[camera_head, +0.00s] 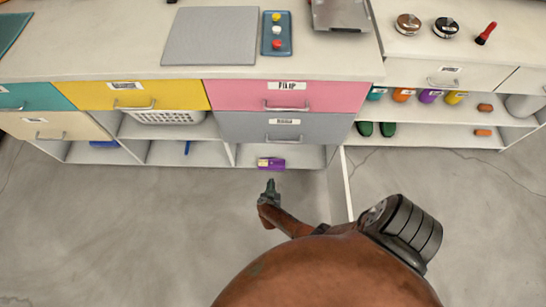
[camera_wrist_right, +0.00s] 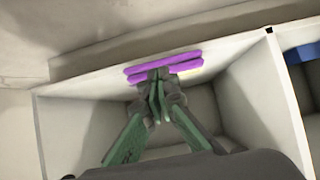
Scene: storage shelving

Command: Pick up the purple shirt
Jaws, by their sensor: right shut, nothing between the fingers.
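The purple shirt (camera_head: 271,163) is a small folded purple bundle with a yellowish patch. It lies at the front edge of the low open compartment below the grey drawer. In the right wrist view the shirt (camera_wrist_right: 165,65) shows as two stacked purple layers just beyond my fingertips. My right gripper (camera_head: 270,183) is in front of the compartment, short of the shirt in the head view. In the right wrist view its green fingers (camera_wrist_right: 157,78) are closed together with nothing between them; their tips overlap the shirt's edge, and I cannot tell whether they touch it. My left gripper is out of view.
The low compartment has a shelf wall (camera_wrist_right: 280,95) beside the shirt. The grey drawer (camera_head: 250,127) and pink drawer (camera_head: 240,95) are above. Green shoes (camera_head: 376,129) stand in the shelving to the right. The grey floor in front is open.

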